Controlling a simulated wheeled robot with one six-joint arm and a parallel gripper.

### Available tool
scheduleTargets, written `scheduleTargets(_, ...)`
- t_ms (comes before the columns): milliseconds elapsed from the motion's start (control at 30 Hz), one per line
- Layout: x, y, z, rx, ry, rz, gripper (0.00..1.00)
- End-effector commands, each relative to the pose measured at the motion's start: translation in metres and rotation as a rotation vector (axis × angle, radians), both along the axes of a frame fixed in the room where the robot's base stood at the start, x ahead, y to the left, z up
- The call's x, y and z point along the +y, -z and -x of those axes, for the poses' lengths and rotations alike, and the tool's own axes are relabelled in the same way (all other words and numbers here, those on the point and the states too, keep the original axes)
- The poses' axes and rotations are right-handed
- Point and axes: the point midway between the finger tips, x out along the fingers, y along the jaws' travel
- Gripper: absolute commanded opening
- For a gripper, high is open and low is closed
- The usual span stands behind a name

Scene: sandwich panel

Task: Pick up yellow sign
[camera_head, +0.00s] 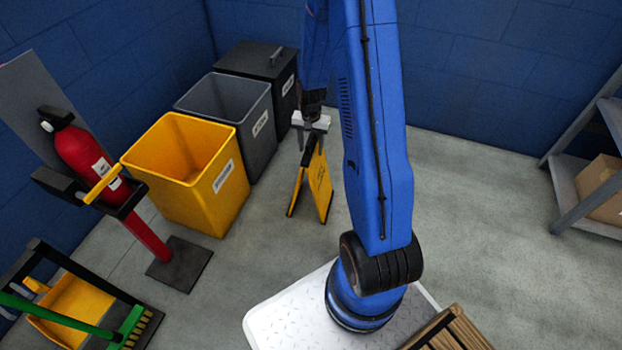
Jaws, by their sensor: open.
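The yellow sign (319,187) is a folding A-shaped floor sign with dark edges and dark lettering. It stands upright on the grey floor, right of the yellow bin. My gripper (310,137) points down at the top of the sign from above. It is open, with its fingers at the sign's top edge. Whether the fingers straddle or touch that edge is too small to tell. My blue arm passes close to the right of the sign.
A yellow bin (187,222), a grey bin (262,128) and a black lidded bin (262,62) line the left wall. A red fire extinguisher (85,158) on a stand and a green broom (130,325) are left. A shelf (567,180) stands right. Floor (470,200) between is clear.

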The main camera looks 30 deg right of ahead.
Motion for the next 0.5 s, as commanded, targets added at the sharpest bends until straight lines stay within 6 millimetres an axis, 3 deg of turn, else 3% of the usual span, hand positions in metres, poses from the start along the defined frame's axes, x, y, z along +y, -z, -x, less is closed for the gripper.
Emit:
scheduleTargets(67,0.0,-0.0002,0.0,0.0,0.0,0.0,0.49)
scheduleTargets(267,-0.0001,-0.0003,-0.0001,0.0,0.0,0.0,0.01)
scheduleTargets(500,-0.0001,-0.0004,-0.0001,0.0,0.0,0.0,0.0)
